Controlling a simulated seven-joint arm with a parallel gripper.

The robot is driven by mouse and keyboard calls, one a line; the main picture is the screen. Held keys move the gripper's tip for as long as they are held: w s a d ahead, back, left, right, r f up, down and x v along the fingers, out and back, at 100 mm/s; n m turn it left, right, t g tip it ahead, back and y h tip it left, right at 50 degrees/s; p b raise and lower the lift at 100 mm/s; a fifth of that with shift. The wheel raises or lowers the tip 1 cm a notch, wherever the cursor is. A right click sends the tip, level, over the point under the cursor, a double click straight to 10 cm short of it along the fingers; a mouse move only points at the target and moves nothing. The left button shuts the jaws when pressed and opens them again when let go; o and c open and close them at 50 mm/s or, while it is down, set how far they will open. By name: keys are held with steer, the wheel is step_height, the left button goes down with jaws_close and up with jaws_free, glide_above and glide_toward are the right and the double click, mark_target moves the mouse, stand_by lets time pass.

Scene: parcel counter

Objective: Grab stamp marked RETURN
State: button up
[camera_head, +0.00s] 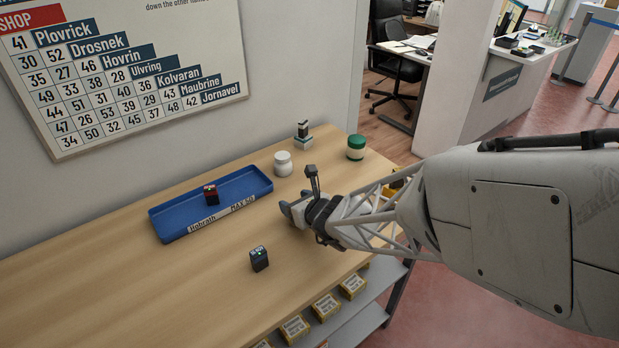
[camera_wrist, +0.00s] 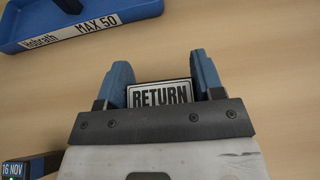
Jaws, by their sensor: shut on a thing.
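The stamp marked RETURN (camera_wrist: 160,96) shows in the wrist view between the two blue fingers, its white label with black letters facing the camera. My gripper (camera_wrist: 160,72) is shut on it, one finger on each side. In the head view my gripper (camera_head: 286,210) is low over the wooden counter, right of the blue tray. The stamp is hidden there behind my gripper. I cannot tell whether it touches the counter.
The blue tray (camera_head: 163,226), labelled Hobrath MAX 50, holds a dark red-topped stamp (camera_head: 210,194). A black date stamp (camera_head: 259,259) stands in front; the wrist view shows its 16 NOV label (camera_wrist: 12,169). A white jar (camera_head: 283,164), green-lidded jar (camera_head: 355,148) and another stamp (camera_head: 303,136) stand behind.

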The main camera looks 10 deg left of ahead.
steer(key=shift+r, duration=0.15)
steer(key=shift+r, duration=1.55)
steer(key=s+d, duration=0.3)
steer(key=s, duration=0.4)
steer(key=s+d+r, duration=0.1)
steer(key=s+d, duration=0.3)
steer(key=s, duration=0.3)
steer(key=shift+d+r, duration=0.15)
steer(key=shift+r, duration=0.15)
steer(key=shift+s, duration=0.1)
steer(key=shift+r, duration=0.1)
